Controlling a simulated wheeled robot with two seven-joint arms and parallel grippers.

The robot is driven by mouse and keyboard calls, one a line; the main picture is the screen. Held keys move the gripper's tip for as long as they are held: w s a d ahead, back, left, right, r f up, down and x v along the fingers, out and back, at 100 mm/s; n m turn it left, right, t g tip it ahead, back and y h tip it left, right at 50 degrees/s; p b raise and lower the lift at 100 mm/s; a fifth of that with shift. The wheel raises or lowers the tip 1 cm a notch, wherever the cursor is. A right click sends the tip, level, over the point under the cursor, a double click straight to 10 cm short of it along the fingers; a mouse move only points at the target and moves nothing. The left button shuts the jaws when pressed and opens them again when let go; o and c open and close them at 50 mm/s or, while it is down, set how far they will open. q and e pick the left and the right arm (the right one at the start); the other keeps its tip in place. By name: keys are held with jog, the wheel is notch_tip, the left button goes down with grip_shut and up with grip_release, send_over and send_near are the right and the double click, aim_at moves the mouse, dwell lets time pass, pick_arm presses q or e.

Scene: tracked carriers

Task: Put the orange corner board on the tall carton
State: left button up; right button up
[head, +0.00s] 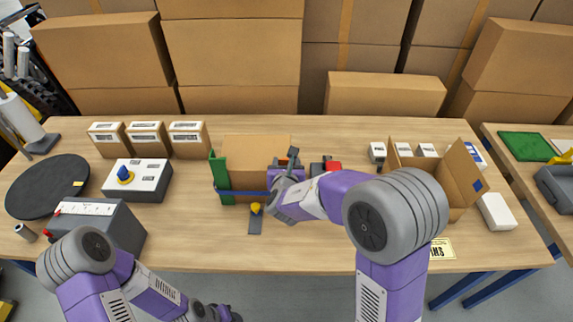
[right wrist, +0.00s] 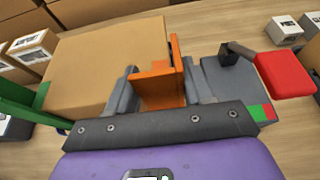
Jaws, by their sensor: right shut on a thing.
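The tall carton (head: 256,150) is a brown box in the middle of the table; it also shows in the right wrist view (right wrist: 108,62). A green corner board (head: 221,178) stands at its left edge, and a blue strap (head: 240,193) runs across its front. My right gripper (head: 285,188) is at the carton's right side. In the right wrist view my right gripper (right wrist: 163,92) is shut on the orange corner board (right wrist: 160,86), which is close beside the carton's edge; contact is unclear. My arm hides the board in the head view. My left gripper (head: 218,312) is low at the bottom edge, its jaws unclear.
A red-topped tool (right wrist: 285,75) lies right of my right gripper. A grey plate with a yellow knob (head: 256,209) is in front of the carton. Several small cartons (head: 147,138) and a white control box (head: 137,180) stand left. An open box (head: 455,175) stands right.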

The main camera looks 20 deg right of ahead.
jog(key=o, duration=1.3)
jog(key=shift+r+p, duration=0.2)
jog(key=shift+p, duration=0.1)
jog(key=p+v, duration=0.2)
jog(key=v, duration=1)
